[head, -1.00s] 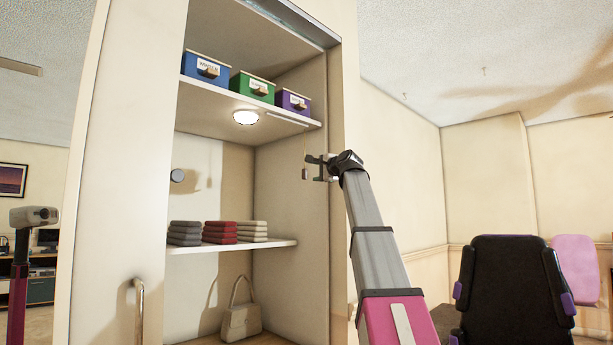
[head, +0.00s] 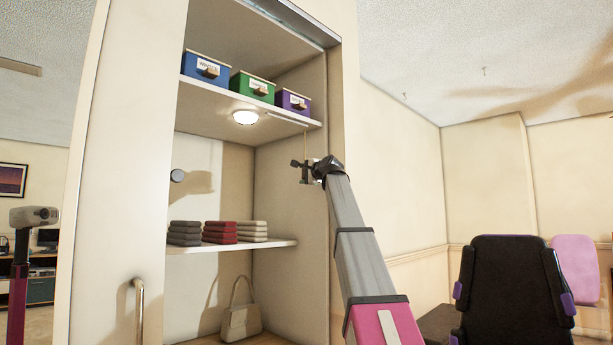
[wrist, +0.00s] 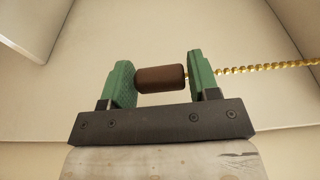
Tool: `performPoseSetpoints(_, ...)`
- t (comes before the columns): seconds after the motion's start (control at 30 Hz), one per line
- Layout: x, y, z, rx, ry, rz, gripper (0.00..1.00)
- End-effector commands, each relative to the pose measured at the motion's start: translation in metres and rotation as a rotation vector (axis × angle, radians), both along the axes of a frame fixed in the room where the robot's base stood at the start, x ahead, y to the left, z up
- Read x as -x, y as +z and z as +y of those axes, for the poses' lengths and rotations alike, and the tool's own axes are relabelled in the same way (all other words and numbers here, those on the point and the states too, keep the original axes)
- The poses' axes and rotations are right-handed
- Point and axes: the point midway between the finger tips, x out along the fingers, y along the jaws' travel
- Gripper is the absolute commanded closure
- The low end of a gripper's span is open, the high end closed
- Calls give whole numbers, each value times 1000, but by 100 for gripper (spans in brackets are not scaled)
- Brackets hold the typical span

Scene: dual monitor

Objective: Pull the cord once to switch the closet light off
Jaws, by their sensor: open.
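The closet light (head: 245,117), a round lamp under the upper shelf, looks bright white. Its thin cord (head: 306,143) hangs from the shelf's right end; in the wrist view it is a gold bead chain (wrist: 270,68) running off to the right. The brown cylindrical pull (wrist: 160,78) at its end lies between the two green fingers of my gripper (wrist: 158,76), close to the left finger; contact is unclear. My gripper is open around it. In the head view my gripper (head: 301,172) is at the cord's lower end, and the pull is hard to make out.
Blue (head: 206,67), green (head: 253,87) and purple (head: 293,102) boxes stand on the upper shelf (head: 215,93). Folded cloth stacks (head: 220,232) lie on the lower shelf (head: 275,244). The closet's right wall is close to my gripper. A black chair (head: 514,290) stands at right.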

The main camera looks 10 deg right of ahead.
Motion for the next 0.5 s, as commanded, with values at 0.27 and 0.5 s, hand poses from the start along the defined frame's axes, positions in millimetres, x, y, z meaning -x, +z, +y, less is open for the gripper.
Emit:
performPoseSetpoints(0.27, 0, 0, 0, 0, 0, 0, 61)
performPoseSetpoints(0.5, 0, -1, 0, 0, 0, 1, 67)
